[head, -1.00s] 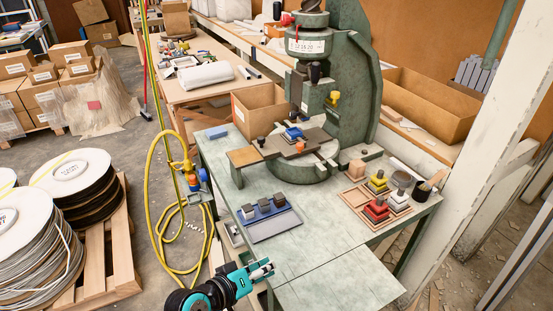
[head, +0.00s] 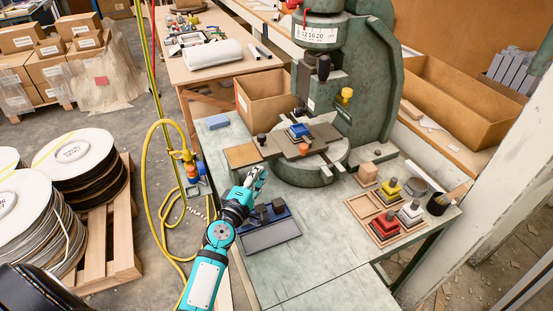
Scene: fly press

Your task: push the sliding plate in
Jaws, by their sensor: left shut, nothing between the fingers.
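The sliding plate (head: 283,146) is a dark flat bar lying across the round bed of the green fly press (head: 370,90). Its wooden left end (head: 242,156) sticks out to the left of the bed. A black knob (head: 261,139) stands near that end, and a blue block (head: 299,131) sits on the plate's middle. An orange knob (head: 304,149) is at the front edge. My left gripper (head: 257,174) is shut and empty, just below the wooden end in the picture; I cannot tell whether they touch. My right gripper is out of view.
A tray with dark blocks (head: 270,236) lies on the bench beside my left gripper. Wooden trays (head: 372,209) with red, yellow and grey pieces stand at the right. An open cardboard box (head: 264,97) is behind the plate. The front bench top (head: 325,265) is clear.

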